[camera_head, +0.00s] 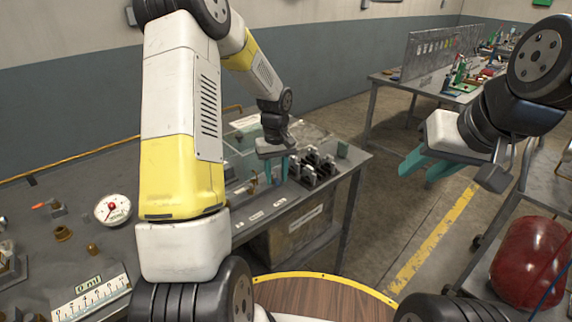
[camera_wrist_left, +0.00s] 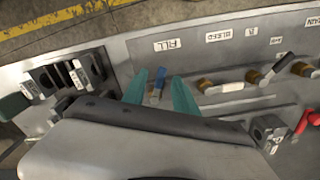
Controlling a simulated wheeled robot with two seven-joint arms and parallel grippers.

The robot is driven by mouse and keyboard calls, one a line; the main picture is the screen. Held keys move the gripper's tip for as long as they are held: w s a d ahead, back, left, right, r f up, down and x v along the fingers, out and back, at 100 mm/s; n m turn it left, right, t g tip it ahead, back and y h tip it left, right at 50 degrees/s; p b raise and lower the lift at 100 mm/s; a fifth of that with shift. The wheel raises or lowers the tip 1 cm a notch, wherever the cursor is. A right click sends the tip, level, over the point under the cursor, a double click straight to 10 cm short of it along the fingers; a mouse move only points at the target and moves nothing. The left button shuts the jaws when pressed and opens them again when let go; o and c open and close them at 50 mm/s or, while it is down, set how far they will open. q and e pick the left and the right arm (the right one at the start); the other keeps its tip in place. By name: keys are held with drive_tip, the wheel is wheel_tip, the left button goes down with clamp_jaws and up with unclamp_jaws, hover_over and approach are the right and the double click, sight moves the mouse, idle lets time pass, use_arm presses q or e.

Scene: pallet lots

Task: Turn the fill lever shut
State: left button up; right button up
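The fill lever (camera_wrist_left: 157,88) has a small blue handle and sits below the label "FILL" (camera_wrist_left: 168,45) on the grey panel in the left wrist view. My left gripper (camera_wrist_left: 160,92) has two teal fingers standing apart, one on each side of the blue handle, with visible gaps. In the head view my left gripper (camera_head: 277,170) is over the bench by the valve row, and the lever there is too small to make out. My right gripper (camera_head: 428,167) is open and empty in the air over the floor at the right.
A brass valve with a white handle (camera_wrist_left: 222,87) stands beside the fill lever under "BLEED", with more valves and a red lever (camera_wrist_left: 303,122) further right. Black clamp blocks (camera_head: 315,167) stand near my left gripper. A round gauge (camera_head: 112,209) lies left. A red tank (camera_head: 530,262) is right.

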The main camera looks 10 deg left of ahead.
use_arm(q)
clamp_jaws()
drive_tip(key=m, duration=0.1)
drive_tip(key=a+m, duration=0.1)
drive_tip(key=m, duration=0.1)
drive_tip(key=shift+s, duration=0.2)
drive_tip(key=m, duration=0.1)
drive_tip(key=a+m, duration=0.1)
drive_tip(key=m, duration=0.1)
drive_tip(key=shift+a+m, duration=0.15)
drive_tip(key=shift+m, duration=0.15)
drive_tip(key=m, duration=0.1)
drive_tip(key=a+m, duration=0.1)
drive_tip(key=m, duration=0.1)
drive_tip(key=shift+w, duration=0.1)
drive_tip(key=shift+w+a+m, duration=0.15)
drive_tip(key=shift+a+m, duration=0.1)
drive_tip(key=shift+m, duration=0.6)
drive_tip(key=shift+w+a+m, duration=0.1)
drive_tip(key=shift+a+m, duration=0.15)
drive_tip(key=shift+m, duration=0.6)
